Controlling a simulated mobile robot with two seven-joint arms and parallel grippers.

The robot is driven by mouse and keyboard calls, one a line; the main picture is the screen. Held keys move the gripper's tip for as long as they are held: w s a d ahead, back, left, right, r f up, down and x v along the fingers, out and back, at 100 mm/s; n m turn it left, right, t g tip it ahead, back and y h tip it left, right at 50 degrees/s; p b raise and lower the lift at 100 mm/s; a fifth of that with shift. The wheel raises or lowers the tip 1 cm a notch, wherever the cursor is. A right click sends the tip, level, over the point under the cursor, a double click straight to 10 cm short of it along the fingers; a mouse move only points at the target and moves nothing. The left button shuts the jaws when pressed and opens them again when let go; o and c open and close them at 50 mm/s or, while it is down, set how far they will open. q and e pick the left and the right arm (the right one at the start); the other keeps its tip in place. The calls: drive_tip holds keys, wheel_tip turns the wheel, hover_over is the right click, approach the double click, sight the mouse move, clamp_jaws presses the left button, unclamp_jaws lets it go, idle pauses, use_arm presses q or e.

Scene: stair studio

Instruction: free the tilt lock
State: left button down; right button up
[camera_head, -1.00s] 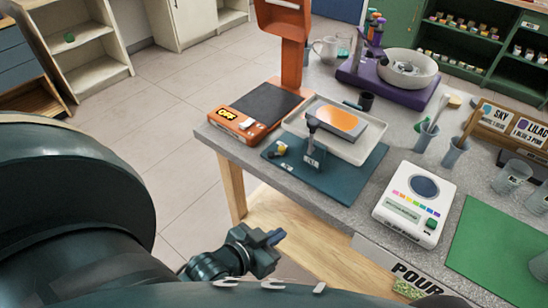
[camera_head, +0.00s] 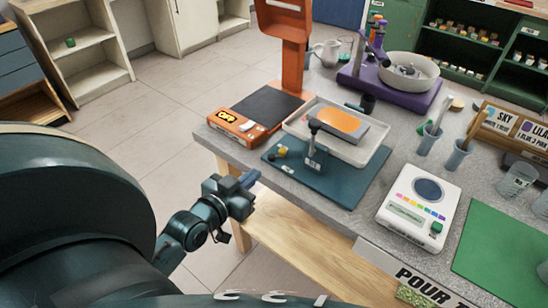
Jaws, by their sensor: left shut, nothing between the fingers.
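A small tilting stand on a blue-green mat (camera_head: 340,187) carries a white tray (camera_head: 376,150) and an orange-topped block (camera_head: 341,122). At its front is an upright grey lever (camera_head: 313,145) with a dark knob. A small yellow knob (camera_head: 282,150) sits to its left. I cannot tell which of these is the tilt lock. My left gripper (camera_head: 250,179) is shut and empty, just off the table's front left edge and apart from the stand. My right gripper is not in view.
An orange press-like device (camera_head: 240,127) with an OFF sign stands behind left. A white device with coloured buttons (camera_head: 418,211) and a green mat (camera_head: 507,245) lie to the right. The table edge lies between my gripper and the stand.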

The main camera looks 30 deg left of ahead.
sight(280, 153)
use_arm(q)
drive_tip(key=x, duration=1)
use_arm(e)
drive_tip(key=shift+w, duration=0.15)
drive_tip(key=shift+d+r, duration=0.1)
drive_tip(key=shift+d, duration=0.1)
